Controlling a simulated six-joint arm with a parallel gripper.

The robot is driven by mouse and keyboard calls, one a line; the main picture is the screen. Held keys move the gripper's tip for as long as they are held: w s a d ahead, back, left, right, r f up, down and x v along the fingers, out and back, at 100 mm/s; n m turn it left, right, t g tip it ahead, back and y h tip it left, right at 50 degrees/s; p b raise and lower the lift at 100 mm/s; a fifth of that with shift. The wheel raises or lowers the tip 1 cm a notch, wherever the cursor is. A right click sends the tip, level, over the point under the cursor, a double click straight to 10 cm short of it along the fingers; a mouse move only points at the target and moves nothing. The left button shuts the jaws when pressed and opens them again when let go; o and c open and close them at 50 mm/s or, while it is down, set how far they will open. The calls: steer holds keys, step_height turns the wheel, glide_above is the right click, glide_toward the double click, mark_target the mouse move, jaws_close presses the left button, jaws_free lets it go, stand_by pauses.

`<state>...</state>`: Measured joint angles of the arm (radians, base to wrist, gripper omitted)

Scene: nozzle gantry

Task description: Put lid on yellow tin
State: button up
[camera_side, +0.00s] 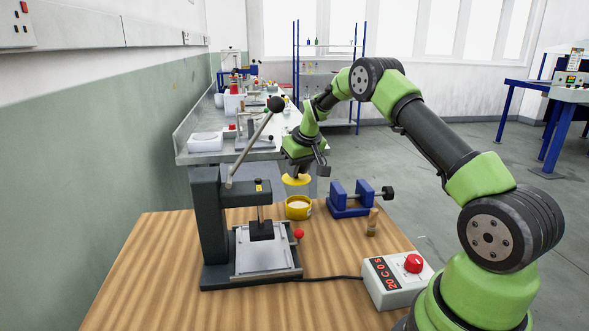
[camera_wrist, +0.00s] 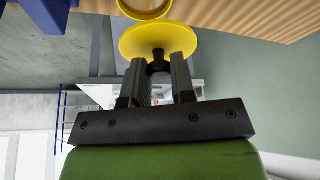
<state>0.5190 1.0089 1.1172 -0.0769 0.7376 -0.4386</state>
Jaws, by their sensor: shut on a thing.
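The yellow tin (camera_side: 298,209) stands on the wooden table, between the press and the blue vise. Its top shows pale inside, with no lid on it. The round yellow lid (camera_side: 296,180) is held above the tin, roughly level and apart from it. In the wrist view the lid (camera_wrist: 160,40) shows as a wide yellow disc with a dark knob, and part of the tin (camera_wrist: 146,8) shows at the top edge. My gripper (camera_side: 296,171) is shut on the lid's knob; the two dark fingers (camera_wrist: 157,68) stand on either side of it.
A dark press (camera_side: 208,230) with a long lever stands left of the tin. A blue vise (camera_side: 350,200) stands to the right, with a small wooden-handled piece (camera_side: 372,222) in front. A control box (camera_side: 396,280) with a red knob sits at the front right.

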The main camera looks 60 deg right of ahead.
steer(key=shift+w+d+f+m, duration=0.15)
steer(key=shift+d+f, duration=0.1)
steer(key=shift+d, duration=0.15)
steer(key=shift+d+f+m, duration=0.15)
steer(key=shift+d+f, duration=0.1)
steer(key=shift+d, duration=0.15)
steer(key=shift+f, duration=3.05)
steer(key=shift+f, duration=0.15)
steer(key=o, duration=1.5)
steer(key=shift+c, duration=0.2)
steer(key=shift+r, duration=3.5)
